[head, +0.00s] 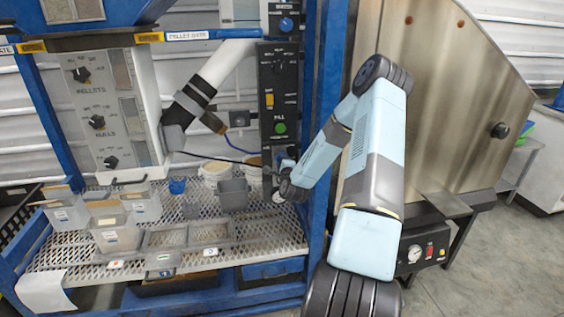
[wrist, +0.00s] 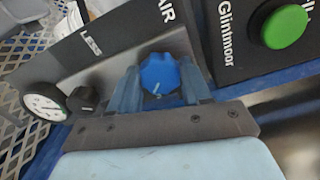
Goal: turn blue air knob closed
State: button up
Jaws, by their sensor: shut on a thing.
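In the head view my gripper (head: 274,177) is at the lower part of the dark control column (head: 279,95), and I cannot make out the air knob there.
A round gauge (wrist: 45,106) and a small black knob (wrist: 82,99) lie left of the knob in the wrist view. A green button (wrist: 284,27) is at upper right. In the head view a grey bin (head: 233,195) stands on the mesh shelf near my gripper. A blue post (head: 322,110) rises beside my arm.

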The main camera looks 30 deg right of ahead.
jog(key=shift+s+d+f, duration=0.15)
jog(key=shift+f, duration=0.15)
jog(key=o, duration=1.1)
jog(key=shift+r, duration=0.15)
jog(key=shift+c, duration=0.2)
jog(key=v, duration=1.3)
jog(key=shift+s+a, duration=0.2)
jog(key=shift+s, duration=0.05)
